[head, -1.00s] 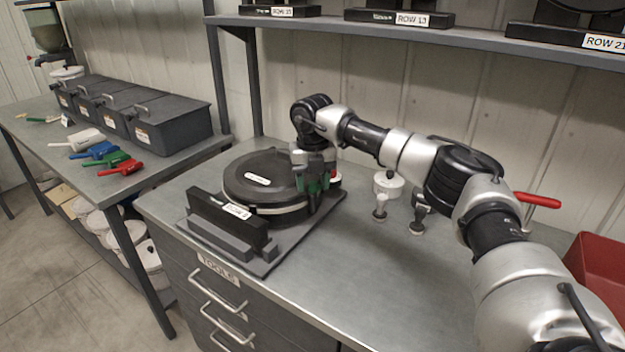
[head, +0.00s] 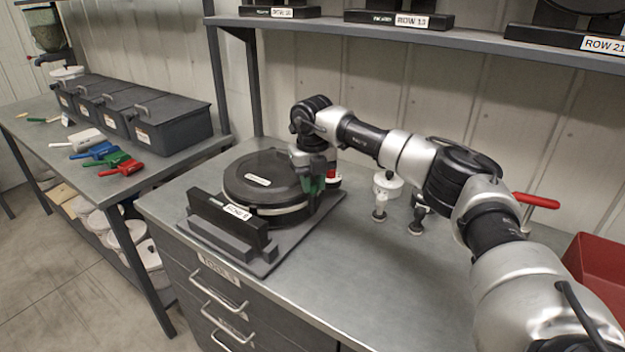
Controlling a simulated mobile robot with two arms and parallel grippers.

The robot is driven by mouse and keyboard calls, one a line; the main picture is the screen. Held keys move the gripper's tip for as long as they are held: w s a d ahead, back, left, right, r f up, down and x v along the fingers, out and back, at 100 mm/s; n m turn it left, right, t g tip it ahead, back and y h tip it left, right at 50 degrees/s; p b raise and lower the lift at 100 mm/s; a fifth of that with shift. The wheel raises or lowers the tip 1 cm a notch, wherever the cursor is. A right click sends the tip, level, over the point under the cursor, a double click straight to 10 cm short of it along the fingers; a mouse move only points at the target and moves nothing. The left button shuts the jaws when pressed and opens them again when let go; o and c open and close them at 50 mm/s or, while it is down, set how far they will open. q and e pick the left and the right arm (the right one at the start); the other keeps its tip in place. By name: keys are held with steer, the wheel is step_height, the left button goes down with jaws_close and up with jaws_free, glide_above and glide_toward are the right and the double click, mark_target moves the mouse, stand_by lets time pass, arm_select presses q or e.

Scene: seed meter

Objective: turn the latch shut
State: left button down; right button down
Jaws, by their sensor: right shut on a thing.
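The seed meter (head: 262,178) is a round black housing with a pale label on its lid. It lies on a dark base plate (head: 265,262) with a ROW label at the front. My right gripper (head: 313,186) reaches down at the right rim of the meter, with green showing at its fingers. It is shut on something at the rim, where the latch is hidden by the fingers. How far the latch is turned cannot be seen. My left gripper is not in view.
White-topped knobbed parts (head: 387,184) stand on the bench right of the meter. A red bin (head: 598,262) is at the far right. Scoops (head: 121,167) and dark lidded boxes (head: 170,122) are on the left table. A shelf (head: 440,40) runs above.

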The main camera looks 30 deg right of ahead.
mark_target(312, 184)
steer(key=n+p, duration=0.1)
steer(key=n, duration=0.2)
steer(key=shift+r, duration=0.15)
steer(key=n+p, duration=0.1)
steer(key=n, duration=0.8)
steer(key=shift+p, duration=0.3)
steer(key=shift+n, duration=2.1)
steer(key=c, duration=0.9)
jaws_free()
steer(key=shift+c, duration=0.2)
step_height(312, 184, up, 11)
steer(key=b, duration=0.1)
steer(key=shift+f, duration=0.2)
